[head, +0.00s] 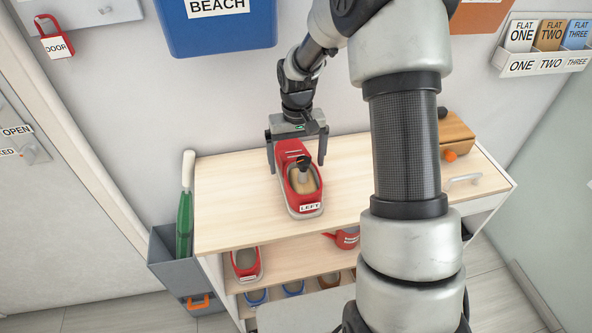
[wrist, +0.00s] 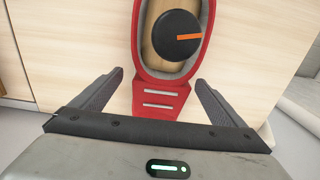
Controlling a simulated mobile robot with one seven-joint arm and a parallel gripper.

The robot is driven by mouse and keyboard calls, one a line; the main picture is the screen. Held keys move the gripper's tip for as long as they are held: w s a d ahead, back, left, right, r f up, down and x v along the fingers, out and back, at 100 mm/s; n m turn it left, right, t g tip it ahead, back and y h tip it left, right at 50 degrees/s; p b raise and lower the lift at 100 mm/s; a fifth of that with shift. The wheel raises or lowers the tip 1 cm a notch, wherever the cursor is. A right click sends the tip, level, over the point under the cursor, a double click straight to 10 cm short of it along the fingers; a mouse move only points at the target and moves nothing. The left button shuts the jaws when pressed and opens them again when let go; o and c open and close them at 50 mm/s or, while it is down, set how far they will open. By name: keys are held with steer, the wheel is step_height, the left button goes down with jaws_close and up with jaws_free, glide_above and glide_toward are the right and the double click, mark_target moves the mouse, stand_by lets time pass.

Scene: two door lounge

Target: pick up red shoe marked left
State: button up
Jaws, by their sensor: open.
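The red shoe marked LEFT (head: 303,185) stands on the wooden top of the shelf unit, its label facing the front. A black knob with an orange mark (wrist: 175,36) sits in its opening. My gripper (head: 297,158) is open above the shoe's far end, with one finger on each side of it. In the wrist view the red shoe (wrist: 160,97) lies between and beyond the two open fingers, and I see gaps on both sides. I cannot tell whether the fingers are low enough to be beside the shoe.
Another red shoe (head: 246,264) and blue shoes (head: 293,288) are on the shelves below. A wooden box (head: 445,137) stands on the right of the shelf top (head: 235,208). A grey bin (head: 170,255) with a green umbrella-like item stands at left. The top's left part is clear.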

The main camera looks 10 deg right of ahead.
step_height(320, 180, down, 4)
steer(key=shift+a+r, duration=0.1)
steer(key=shift+r, duration=0.15)
steer(key=c, duration=1.4)
steer(key=shift+o, duration=0.2)
steer(key=shift+w, duration=0.1)
steer(key=shift+r, duration=0.2)
